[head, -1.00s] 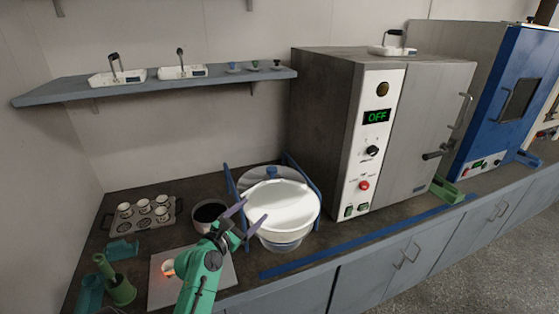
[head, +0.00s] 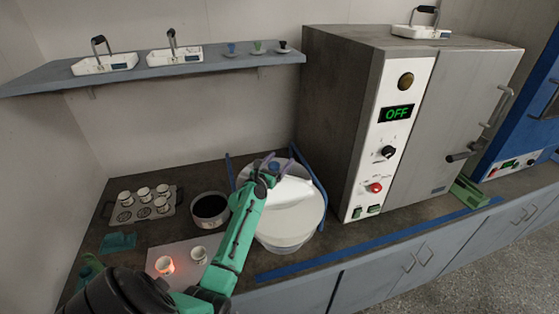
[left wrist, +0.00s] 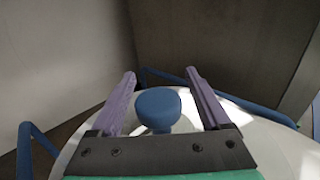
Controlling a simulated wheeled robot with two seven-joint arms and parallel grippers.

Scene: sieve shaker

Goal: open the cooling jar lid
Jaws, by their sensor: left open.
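The cooling jar (head: 285,238) is a wide, round, pale vessel on the bench, left of the grey oven. Its whitish lid (head: 301,205) is partly hidden by my left arm in the head view. In the left wrist view, the lid's round blue knob (left wrist: 158,108) stands between the two purple fingers of my left gripper (left wrist: 162,88). The fingers are spread with a gap on each side of the knob. In the head view the left gripper (head: 277,162) is over the back of the lid. My right gripper is not in view.
Blue rails (head: 312,178) flank the jar. The grey oven (head: 340,110) stands close on its right, reading OFF. A dark-filled pot (head: 209,207) is on its left. A plate with a glowing cup (head: 165,264) and another cup (head: 198,255) lies front left. A shelf (head: 150,72) hangs above.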

